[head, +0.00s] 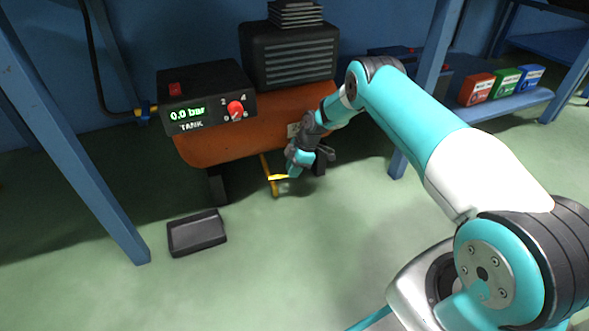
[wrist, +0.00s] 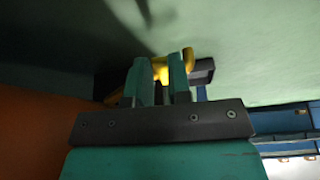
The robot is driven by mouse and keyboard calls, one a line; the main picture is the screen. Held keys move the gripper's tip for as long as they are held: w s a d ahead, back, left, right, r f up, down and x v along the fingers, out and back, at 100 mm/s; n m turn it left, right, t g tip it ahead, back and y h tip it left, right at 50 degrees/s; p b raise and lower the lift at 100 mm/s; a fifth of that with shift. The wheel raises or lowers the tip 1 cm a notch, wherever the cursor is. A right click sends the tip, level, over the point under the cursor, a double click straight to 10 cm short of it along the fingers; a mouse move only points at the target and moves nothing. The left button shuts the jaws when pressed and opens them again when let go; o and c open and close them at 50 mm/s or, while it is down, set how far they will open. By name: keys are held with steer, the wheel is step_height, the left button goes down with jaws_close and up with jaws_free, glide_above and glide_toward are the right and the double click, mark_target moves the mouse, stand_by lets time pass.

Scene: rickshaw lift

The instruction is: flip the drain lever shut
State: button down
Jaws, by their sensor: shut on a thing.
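The orange tank (head: 215,148) has a thin brass drain pipe (head: 265,166) hanging from its underside. A yellow drain lever (head: 277,177) sticks out sideways near the pipe's lower end, roughly level. My gripper (head: 291,174) is at the lever's right end, below the tank. In the wrist view my gripper (wrist: 161,80) has its two teal fingers on either side of the yellow lever (wrist: 160,66), shut on it. The fingers hide part of the lever.
The panel (head: 206,98) on the tank reads 0.0 bar and has a red knob. A black tray (head: 197,232) lies on the floor to the left. Blue posts (head: 67,125) stand on both sides.

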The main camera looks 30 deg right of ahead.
steer(key=shift+a, duration=0.1)
steer(key=c, duration=1)
jaws_free()
steer(key=shift+a, duration=0.1)
steer(key=shift+c, duration=0.2)
steer(key=p+v, duration=0.9)
steer(key=v, duration=0.8)
steer(key=shift+r, duration=0.2)
